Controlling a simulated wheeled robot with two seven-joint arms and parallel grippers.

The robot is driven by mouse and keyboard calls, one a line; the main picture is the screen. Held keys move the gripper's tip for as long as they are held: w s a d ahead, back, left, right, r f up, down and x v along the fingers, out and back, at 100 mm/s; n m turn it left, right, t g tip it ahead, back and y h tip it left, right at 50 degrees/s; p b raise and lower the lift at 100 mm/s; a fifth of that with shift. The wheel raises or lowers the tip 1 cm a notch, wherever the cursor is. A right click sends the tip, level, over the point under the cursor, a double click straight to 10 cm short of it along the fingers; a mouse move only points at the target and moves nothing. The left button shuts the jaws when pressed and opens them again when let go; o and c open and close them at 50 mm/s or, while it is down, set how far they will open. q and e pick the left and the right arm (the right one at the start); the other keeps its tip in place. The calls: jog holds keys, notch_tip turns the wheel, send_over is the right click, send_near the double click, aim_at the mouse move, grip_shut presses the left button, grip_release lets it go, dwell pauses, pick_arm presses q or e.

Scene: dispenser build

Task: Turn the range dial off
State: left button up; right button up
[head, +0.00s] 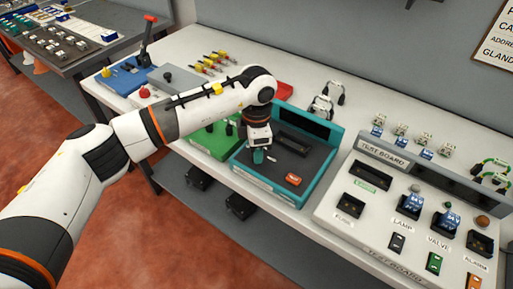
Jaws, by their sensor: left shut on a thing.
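The range dial (258,157) is a small teal knob on the dark face of a teal-framed unit (330,140) in the middle of the bench. My left gripper (258,147) reaches down over it from above and is shut on it. The fingers hide much of the dial, so its pointer and setting cannot be read. The unit also has a dark slot or display and an orange button (293,180) to the right of the dial. My right gripper is not in view.
A green unit (210,143) stands close on the left of the teal unit, partly behind my arm. The grey test board (400,175) stands on the right with blue modules and switches. A blue unit with a red-tipped lever (148,40) stands at the far left.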

pick_arm(q)
jog(key=o, duration=1)
jog(key=shift+c, duration=0.2)
jog(key=shift+r, duration=0.6)
notch_tip(320, 180, up, 11)
jog(key=b, duration=0.3)
